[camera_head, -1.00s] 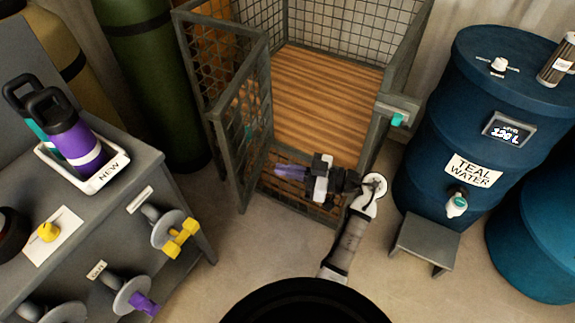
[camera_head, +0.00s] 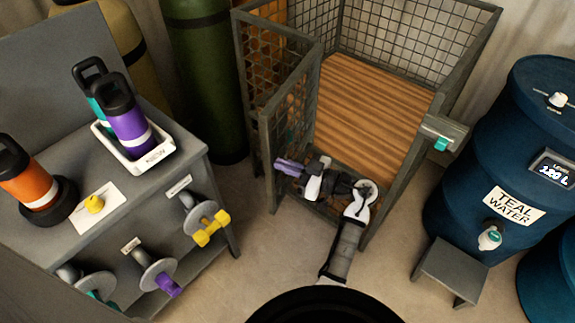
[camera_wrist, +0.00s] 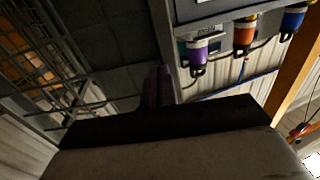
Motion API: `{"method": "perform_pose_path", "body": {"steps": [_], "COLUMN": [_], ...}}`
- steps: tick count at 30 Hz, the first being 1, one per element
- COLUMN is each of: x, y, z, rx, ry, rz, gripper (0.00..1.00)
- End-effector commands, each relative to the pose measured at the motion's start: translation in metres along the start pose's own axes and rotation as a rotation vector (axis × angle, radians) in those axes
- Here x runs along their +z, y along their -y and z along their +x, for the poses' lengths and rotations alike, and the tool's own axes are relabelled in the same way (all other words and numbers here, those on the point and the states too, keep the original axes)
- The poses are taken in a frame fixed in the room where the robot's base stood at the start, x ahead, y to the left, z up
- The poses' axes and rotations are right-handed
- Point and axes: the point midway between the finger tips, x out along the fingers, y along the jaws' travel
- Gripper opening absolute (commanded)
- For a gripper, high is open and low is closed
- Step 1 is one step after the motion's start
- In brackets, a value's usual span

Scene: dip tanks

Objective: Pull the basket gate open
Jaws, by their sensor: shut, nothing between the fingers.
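The basket (camera_head: 378,102) is a grey metal frame with mesh walls and a slatted wooden floor. A mesh gate panel (camera_head: 290,105) stands at its left, swung away from the right front post, leaving the front open. A latch block with a teal piece (camera_head: 441,141) sits on that post. My gripper (camera_head: 288,166) is shut and empty, its purple fingers pointing left. In the picture it overlaps the lower part of the gate panel, on the basket-opening side; I cannot tell whether they touch. The fingers also show in the wrist view (camera_wrist: 158,88).
A green cylinder (camera_head: 207,80) is behind the gate. A blue teal-water barrel (camera_head: 500,150) and small stool (camera_head: 450,272) stand right. Floor (camera_head: 255,230) is clear between shelf and basket.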

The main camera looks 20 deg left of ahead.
Motion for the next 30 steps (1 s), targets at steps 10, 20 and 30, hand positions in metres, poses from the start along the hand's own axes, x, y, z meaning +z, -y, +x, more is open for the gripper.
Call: {"method": "perform_pose_path", "body": {"steps": [10,20,30], "x": [-0.009,-0.003,0.0], "y": [0.003,-0.005,-0.005], "z": [0.054,0.12,0.125], "rx": [-0.005,-0.002,-0.001], "ry": [-0.002,-0.001,0.0], "rz": [0.006,0.001,0.0], "gripper": [0.0,0.0,0.0]}}
